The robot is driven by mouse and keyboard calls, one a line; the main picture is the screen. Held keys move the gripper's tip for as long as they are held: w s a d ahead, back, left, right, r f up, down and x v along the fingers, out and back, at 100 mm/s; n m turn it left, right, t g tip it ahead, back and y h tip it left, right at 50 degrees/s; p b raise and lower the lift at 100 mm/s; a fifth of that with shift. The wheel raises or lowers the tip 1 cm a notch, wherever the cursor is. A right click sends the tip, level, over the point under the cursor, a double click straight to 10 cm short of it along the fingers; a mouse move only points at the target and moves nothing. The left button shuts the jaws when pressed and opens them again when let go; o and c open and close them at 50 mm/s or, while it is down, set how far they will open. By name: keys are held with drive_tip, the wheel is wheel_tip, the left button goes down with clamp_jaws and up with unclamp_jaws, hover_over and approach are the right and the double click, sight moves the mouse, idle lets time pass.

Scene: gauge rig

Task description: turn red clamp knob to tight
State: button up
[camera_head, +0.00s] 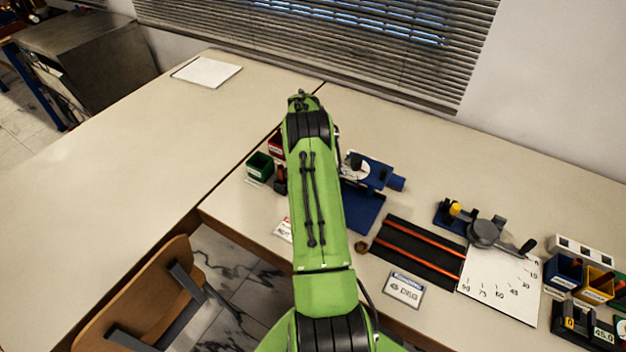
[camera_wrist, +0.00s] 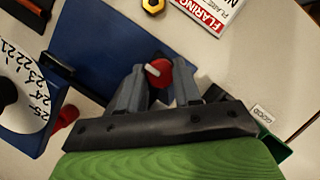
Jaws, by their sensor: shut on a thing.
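The red clamp knob (camera_wrist: 158,72) shows in the wrist view as a small red cylinder with a pale mark on its face. My gripper (camera_wrist: 157,82) is around it, with a grey finger on each side, shut on the knob. The knob sits by the blue base plate (camera_wrist: 98,52) of the gauge rig. A white dial (camera_wrist: 24,98) with numbers stands at the left of the wrist view. In the head view my green arm hides the knob and gripper; the rig's blue base (camera_head: 362,205) and dial (camera_head: 357,168) show beside it.
A green bin (camera_head: 260,166) stands left of my arm. A black mat with orange rails (camera_head: 418,250) and an angle chart (camera_head: 500,285) lie to the right. Blue and yellow bins (camera_head: 597,287) stand at far right. A brass nut (camera_wrist: 153,5) lies beyond the plate. The left table is mostly clear.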

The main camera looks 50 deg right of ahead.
drive_tip(key=o, duration=0.7)
drive_tip(key=shift+o, duration=0.2)
drive_tip(key=shift+r, duration=0.1)
drive_tip(key=p+v, duration=0.1)
drive_tip(key=v, duration=0.6)
drive_tip(key=shift+r, duration=0.15)
